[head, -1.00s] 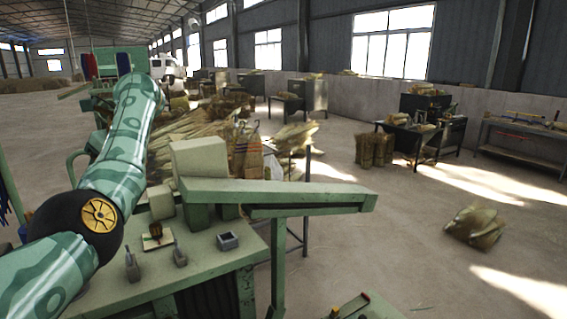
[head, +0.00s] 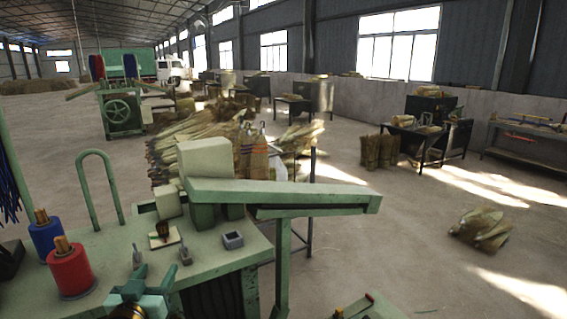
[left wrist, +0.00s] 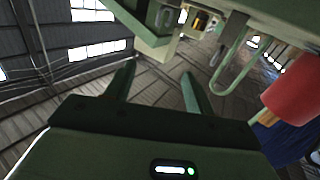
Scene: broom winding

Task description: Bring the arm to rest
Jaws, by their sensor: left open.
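My left gripper (head: 154,277) is at the bottom edge of the head view, in front of the green workbench (head: 108,249). Its two fingers are apart with nothing between them. Most of my left arm is out of the head view. My right gripper is in neither view.
A red spool (head: 72,268) and a blue spool (head: 45,232) stand on the bench, left of my gripper. A green hoop (head: 101,190) and a long green beam (head: 285,192) rise near the bench. Open floor (head: 380,245) lies to the right.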

